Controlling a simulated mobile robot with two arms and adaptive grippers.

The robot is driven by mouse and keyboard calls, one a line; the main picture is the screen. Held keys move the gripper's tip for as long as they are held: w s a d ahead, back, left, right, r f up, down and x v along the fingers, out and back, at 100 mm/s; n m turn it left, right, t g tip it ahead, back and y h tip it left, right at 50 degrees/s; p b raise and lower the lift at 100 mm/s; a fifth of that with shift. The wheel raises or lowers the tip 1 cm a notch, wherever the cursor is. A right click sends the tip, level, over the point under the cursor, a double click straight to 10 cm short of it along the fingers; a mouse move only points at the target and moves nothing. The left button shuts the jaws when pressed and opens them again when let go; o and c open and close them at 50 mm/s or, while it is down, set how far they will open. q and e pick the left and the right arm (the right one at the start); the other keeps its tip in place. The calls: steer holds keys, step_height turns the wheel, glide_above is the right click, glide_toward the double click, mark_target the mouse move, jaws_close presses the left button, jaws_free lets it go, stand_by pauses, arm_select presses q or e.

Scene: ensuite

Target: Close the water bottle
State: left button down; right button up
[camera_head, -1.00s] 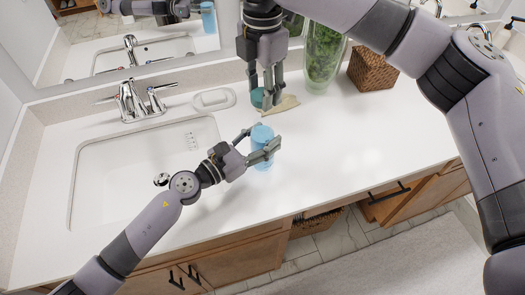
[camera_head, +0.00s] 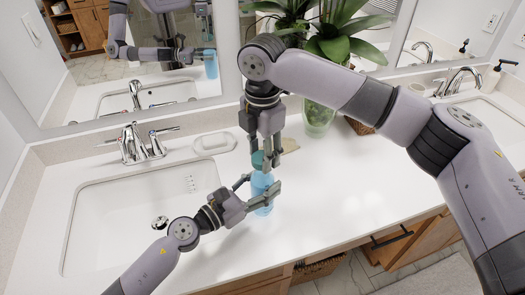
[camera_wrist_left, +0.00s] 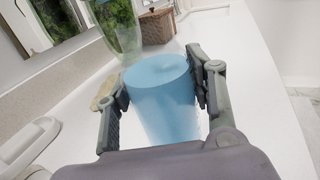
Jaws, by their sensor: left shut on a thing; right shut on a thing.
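The blue water bottle (camera_head: 262,207) stands upright on the white counter. My left gripper (camera_head: 262,190) is shut around its upper body from the left side. In the left wrist view the bottle (camera_wrist_left: 160,105) sits between the two fingers (camera_wrist_left: 160,88), and no cap shows on its top. My right gripper (camera_head: 265,162) points down over the bottle and is shut on a teal cap (camera_head: 258,160). The cap is at or just above the bottle's top; I cannot tell whether they touch.
The sink (camera_head: 140,225) with its faucet (camera_head: 132,143) is on the left. A soap dish (camera_head: 214,143), a tan flat item (camera_head: 289,144), a plant vase (camera_head: 318,120) and a wicker box (camera_wrist_left: 156,27) stand behind. The counter right of the bottle is clear.

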mark_target(262, 191)
steer(key=shift+f, duration=0.1)
steer(key=shift+f, duration=0.8)
steer(key=shift+f, duration=0.6)
